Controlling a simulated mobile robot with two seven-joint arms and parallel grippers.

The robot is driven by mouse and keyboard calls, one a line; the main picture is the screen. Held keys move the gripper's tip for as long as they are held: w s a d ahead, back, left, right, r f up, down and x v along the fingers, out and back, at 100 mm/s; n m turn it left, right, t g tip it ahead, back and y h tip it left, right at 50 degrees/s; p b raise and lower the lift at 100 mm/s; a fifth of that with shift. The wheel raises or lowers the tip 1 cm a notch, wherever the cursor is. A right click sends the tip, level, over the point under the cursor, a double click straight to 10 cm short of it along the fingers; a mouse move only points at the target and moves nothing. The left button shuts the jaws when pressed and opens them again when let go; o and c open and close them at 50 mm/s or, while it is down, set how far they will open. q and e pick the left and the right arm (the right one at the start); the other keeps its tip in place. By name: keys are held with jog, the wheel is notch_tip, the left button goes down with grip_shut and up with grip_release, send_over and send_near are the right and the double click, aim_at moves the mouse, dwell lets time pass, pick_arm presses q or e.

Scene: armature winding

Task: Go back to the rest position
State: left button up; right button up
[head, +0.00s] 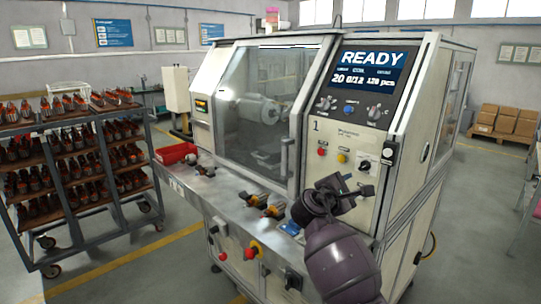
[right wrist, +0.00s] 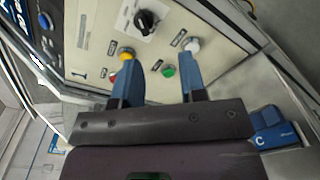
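My right gripper (head: 352,189) is in front of the control panel at the right side of the winding machine (head: 232,188). In the right wrist view its two blue fingers (right wrist: 160,62) stand apart with nothing between them. Beyond the fingers are a yellow button (right wrist: 127,54), a green button (right wrist: 169,71), a white button (right wrist: 192,45) and a black knob (right wrist: 147,20). The fingers partly overlap the panel, and I cannot tell whether they touch it. My left gripper is not in view.
The screen (head: 370,72) reads READY. Armatures (head: 262,203) lie on the machine's front ledge, near a red bin (head: 176,153). A rack (head: 72,160) with many armatures stands at left. Cartons (head: 508,119) sit on a pallet at right. Floor is clear between rack and machine.

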jog(key=s+d+f+m+g+y, duration=0.2)
jog(key=s+d+f+m+y, duration=0.15)
jog(key=s+f, duration=0.65)
jog(key=s+d+f+m+g+y, duration=0.2)
jog(key=s+f+m+y, duration=0.15)
jog(key=s+f, duration=0.65)
jog(key=s+a+f+m+g+y, duration=0.2)
jog(key=s+m+y, duration=0.15)
jog(key=s, duration=0.95)
jog(key=s+a+f+m+g+y, duration=0.15)
jog(key=s+m, duration=0.35)
jog(key=s, duration=0.9)
pick_arm(q)
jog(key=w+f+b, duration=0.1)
jog(key=b, duration=0.2)
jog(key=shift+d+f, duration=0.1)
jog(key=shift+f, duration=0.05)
pick_arm(e)
jog(key=w+f+t, duration=0.4)
jog(key=f, duration=0.3)
jog(key=w+f+t+y, duration=0.1)
jog(key=w+f+t, duration=0.3)
jog(key=f, duration=0.3)
jog(key=shift+a, duration=0.2)
